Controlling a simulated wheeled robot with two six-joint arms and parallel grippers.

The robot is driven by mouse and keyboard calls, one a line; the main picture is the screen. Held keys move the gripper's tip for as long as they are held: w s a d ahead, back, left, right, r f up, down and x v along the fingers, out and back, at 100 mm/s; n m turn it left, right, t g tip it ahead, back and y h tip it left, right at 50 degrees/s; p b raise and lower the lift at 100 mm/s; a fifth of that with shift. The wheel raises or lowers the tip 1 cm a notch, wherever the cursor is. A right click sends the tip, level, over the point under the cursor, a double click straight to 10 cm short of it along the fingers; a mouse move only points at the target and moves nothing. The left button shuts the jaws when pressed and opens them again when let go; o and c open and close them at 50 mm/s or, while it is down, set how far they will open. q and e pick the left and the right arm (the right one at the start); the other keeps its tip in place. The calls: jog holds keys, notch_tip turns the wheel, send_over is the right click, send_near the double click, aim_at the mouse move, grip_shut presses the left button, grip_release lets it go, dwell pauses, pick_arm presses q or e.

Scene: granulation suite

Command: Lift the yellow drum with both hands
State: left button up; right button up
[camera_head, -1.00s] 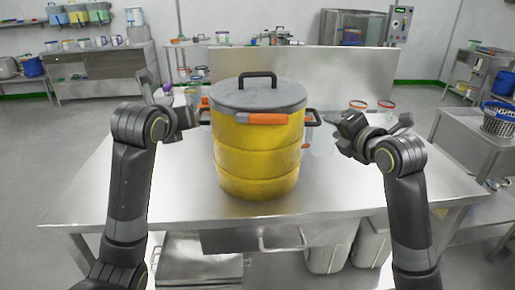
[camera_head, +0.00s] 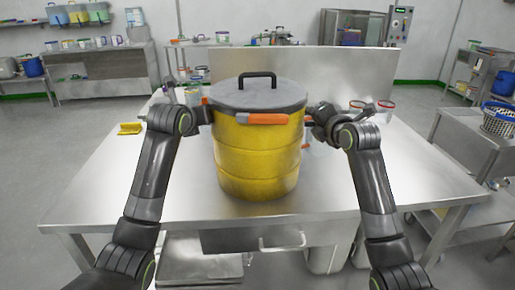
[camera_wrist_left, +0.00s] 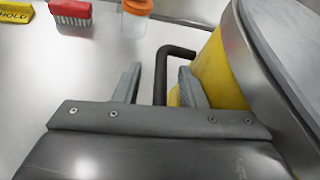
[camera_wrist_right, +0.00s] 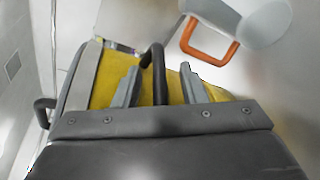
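The yellow drum (camera_head: 258,150) stands upright on the steel table, with a grey lid (camera_head: 258,94), a black top handle and an orange clasp at its front. It has a black handle on each side. My left gripper (camera_wrist_left: 160,88) is open at the drum's left side; the left side handle (camera_wrist_left: 162,72) passes between its fingers. My right gripper (camera_wrist_right: 158,85) is open at the right side, with the right side handle (camera_wrist_right: 157,75) between its fingers. In the head view my right gripper (camera_head: 318,116) is beside the drum, its fingertips partly hidden.
A yellow sign (camera_head: 130,128) lies at the left. Red-rimmed beakers (camera_head: 386,108) are at the back right.

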pick_arm(q)
grip_shut()
pick_arm(e)
grip_shut()
pick_arm(q)
jog(key=shift+f, duration=0.15)
pick_arm(e)
jog(key=shift+f, duration=0.1)
dwell(0.9)
pick_arm(q)
jog(key=shift+r, duration=0.3)
pick_arm(e)
jog(key=shift+r, duration=0.3)
